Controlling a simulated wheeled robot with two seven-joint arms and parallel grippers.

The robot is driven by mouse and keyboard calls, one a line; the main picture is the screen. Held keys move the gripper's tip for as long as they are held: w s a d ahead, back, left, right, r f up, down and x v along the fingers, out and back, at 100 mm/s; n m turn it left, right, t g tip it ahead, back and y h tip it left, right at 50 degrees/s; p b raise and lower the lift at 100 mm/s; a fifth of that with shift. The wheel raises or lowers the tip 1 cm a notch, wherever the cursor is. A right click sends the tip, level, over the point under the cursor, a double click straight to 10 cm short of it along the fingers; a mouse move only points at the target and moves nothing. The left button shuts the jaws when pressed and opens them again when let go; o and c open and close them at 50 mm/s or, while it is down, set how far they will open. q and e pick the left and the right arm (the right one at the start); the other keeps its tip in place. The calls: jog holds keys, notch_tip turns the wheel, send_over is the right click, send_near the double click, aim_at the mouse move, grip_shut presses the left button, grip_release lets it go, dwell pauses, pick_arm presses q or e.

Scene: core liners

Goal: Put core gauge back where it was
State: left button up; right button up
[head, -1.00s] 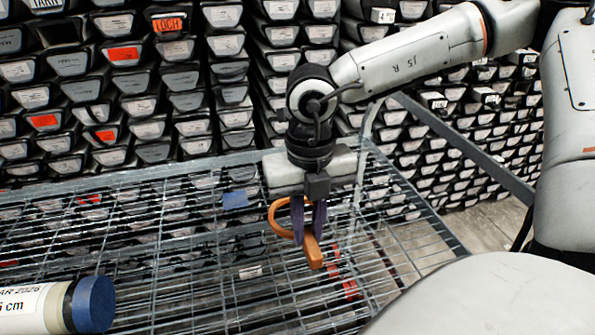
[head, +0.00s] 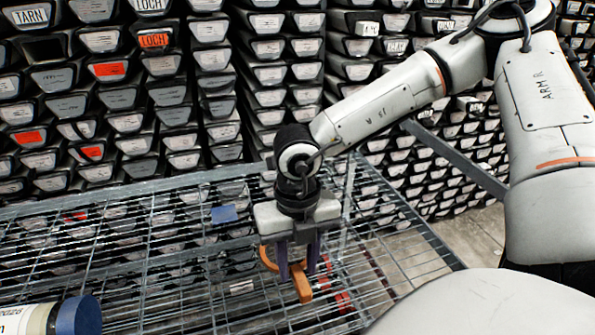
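The orange core gauge (head: 302,284), a ring with a straight bar, is at the wire-mesh shelf (head: 190,270), right of the shelf's middle. Its ring shows partly behind the left finger, and the bar points toward me. My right gripper (head: 298,268) points straight down over it. Its two dark purple fingers stand apart on either side of the gauge, with a visible gap between them. The gauge appears to rest on the mesh, though contact is hard to see. My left gripper is out of view.
A core liner tube (head: 35,318) with a blue end cap (head: 79,316) lies at the lower left. A blue patch (head: 224,214) and a red marked item (head: 343,303) show at the mesh. Stacked core trays (head: 120,100) fill the back. Mesh left of the gauge is clear.

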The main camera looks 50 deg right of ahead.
aim_at(297, 269)
jog(key=shift+r, duration=0.15)
jog(key=shift+r+p, duration=0.2)
jog(key=shift+p, duration=0.15)
notch_tip(297, 269, up, 12)
jog(key=shift+f, duration=0.15)
jog(key=shift+f, duration=0.1)
dwell(0.6)
